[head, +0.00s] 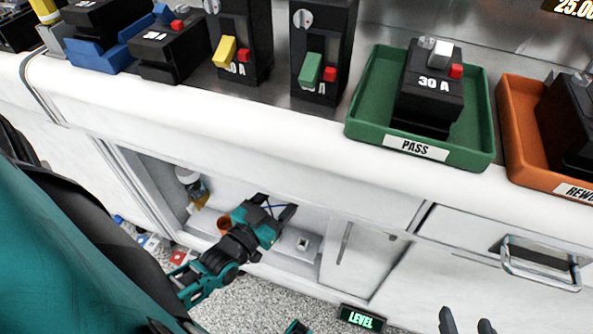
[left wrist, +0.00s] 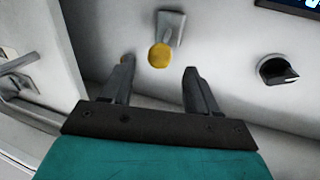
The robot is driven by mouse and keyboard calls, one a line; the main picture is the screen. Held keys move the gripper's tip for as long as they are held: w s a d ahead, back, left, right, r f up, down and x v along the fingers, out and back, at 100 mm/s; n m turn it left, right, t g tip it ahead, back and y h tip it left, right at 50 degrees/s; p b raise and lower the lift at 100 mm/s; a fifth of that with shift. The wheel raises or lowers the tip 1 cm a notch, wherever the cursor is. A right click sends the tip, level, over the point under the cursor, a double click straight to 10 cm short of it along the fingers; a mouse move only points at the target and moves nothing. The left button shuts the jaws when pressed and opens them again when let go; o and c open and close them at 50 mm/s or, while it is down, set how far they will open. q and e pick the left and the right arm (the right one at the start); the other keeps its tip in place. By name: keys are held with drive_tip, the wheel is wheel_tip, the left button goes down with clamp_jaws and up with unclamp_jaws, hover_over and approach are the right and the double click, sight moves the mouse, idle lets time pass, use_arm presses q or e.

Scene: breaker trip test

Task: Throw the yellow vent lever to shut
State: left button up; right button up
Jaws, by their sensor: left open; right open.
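In the left wrist view the yellow round knob of the vent lever (left wrist: 159,55) shows in front of a grey bracket (left wrist: 171,24) on a white surface. My left gripper (left wrist: 158,72) is open, its two fingers to either side of the knob and apart from it in the picture; I cannot tell the depth between them. In the head view my left gripper (head: 284,213) reaches into the open bay under the counter. The vent lever cannot be made out there. My right gripper (head: 466,322) is open and empty at the bottom edge of the head view.
A cabinet door (head: 347,247) stands right of the bay, with a drawer handle (head: 541,266) farther right. A jar (head: 190,184) stands inside the bay. Breakers and a green PASS tray (head: 480,110) line the counter. A dark round fitting (left wrist: 277,70) sits right of the lever.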

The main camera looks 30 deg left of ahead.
use_arm(q)
drive_tip(key=shift+w+d+b, duration=0.1)
drive_tip(key=shift+w+b, duration=0.2)
drive_tip(key=shift+w, duration=2.5)
drive_tip(key=shift+c, duration=0.4)
drive_tip(key=shift+f, duration=0.1)
drive_tip(key=c, duration=0.9)
